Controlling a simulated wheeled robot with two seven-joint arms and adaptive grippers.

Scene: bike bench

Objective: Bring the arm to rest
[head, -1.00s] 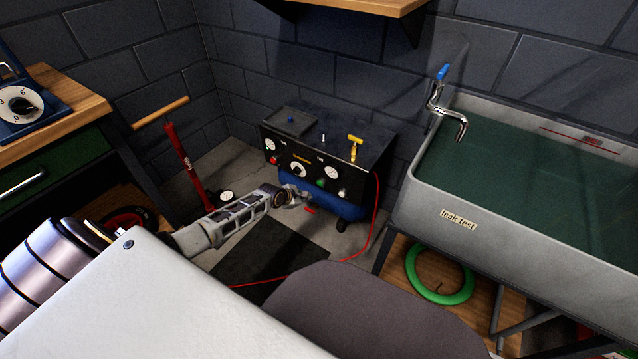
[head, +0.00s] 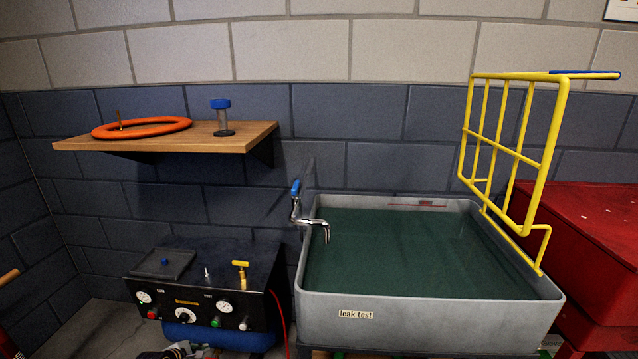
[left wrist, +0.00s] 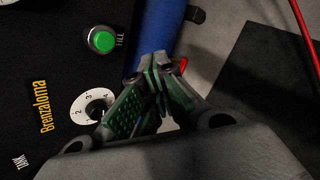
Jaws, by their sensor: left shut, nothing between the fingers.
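My left gripper (left wrist: 157,72) is shut and empty in the left wrist view, its green-padded fingers together. It is close to the black front panel (left wrist: 35,70) of the compressor, beside the green button (left wrist: 103,40) and the white dial (left wrist: 90,107). Part of it shows at the bottom edge of the head view (head: 190,353), in front of the compressor (head: 205,300). Whether it touches the compressor I cannot tell. My right gripper is not in view.
A grey leak-test tank (head: 440,320) with a tap (head: 312,225) stands right of the compressor. A yellow rack (head: 548,165) rises at its right, beside a red cabinet (head: 590,230). A wooden shelf (head: 190,142) holds an orange ring (head: 140,128) and a blue-capped item (head: 221,118).

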